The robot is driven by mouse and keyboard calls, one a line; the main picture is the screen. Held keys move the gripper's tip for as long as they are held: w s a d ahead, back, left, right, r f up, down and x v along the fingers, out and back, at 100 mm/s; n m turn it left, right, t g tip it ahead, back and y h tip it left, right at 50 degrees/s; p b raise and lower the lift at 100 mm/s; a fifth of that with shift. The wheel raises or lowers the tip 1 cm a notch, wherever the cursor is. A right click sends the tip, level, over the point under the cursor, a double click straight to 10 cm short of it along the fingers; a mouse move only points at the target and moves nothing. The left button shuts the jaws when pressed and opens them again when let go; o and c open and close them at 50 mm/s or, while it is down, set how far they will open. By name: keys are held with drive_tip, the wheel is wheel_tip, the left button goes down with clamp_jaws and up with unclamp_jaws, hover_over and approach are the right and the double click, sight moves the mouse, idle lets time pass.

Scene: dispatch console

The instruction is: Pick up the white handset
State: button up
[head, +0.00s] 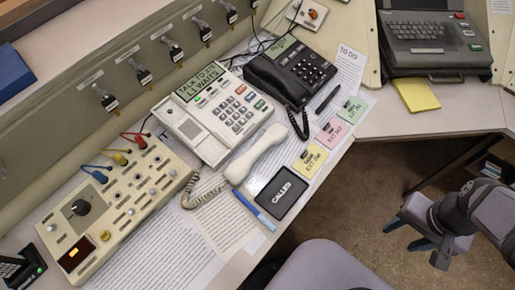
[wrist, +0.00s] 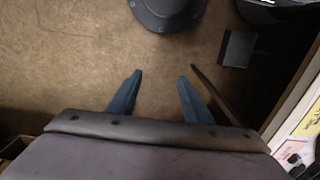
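The white handset (head: 255,153) lies off its phone, across the papers on the desk in front of the white desk phone (head: 222,113). A coiled cord (head: 207,192) runs by its lower left end. My gripper (head: 402,237) is at the right of the head view, over the floor beyond the desk's front edge, well apart from the handset. Its two blue fingers are spread with nothing between them; they also show in the wrist view (wrist: 158,76). The handset is not in the wrist view.
A black phone (head: 289,70) stands right of the white one. A tan patch box (head: 115,208) with cables is at left. A dark CALLED pad (head: 276,193), a blue marker (head: 254,210) and coloured notes (head: 330,132) lie near the handset. A chair (head: 325,268) stands before the desk.

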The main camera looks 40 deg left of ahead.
drive_tip(key=w+a+r+n+p, duration=0.4)
drive_tip(key=a+r+n, duration=0.1)
drive_tip(key=a+n, duration=0.45)
drive_tip(key=n+p, duration=0.6)
drive_tip(key=n, duration=1.2)
approach(258, 148)
drive_tip(key=w+d+f, duration=0.1)
drive_tip(key=w+d, duration=0.1)
drive_tip(key=w+d+f, duration=0.2)
drive_tip(key=d, duration=0.1)
drive_tip(key=w+d+f, duration=0.1)
drive_tip(key=w+d, duration=0.2)
drive_tip(key=shift+f, duration=0.15)
drive_tip(key=s+a+n, duration=0.2)
drive_tip(key=s+a+r+n+p, duration=0.1)
drive_tip(key=s+a+n, duration=0.1)
drive_tip(key=a+n, duration=0.1)
drive_tip(key=s+a+n, duration=0.3)
drive_tip(key=shift+a+r, duration=0.25)
drive_tip(key=shift+r, duration=0.05)
drive_tip(key=shift+d+f+p, duration=0.2)
drive_tip(key=shift+f+p, duration=0.55)
drive_tip(key=shift+f, duration=2.95)
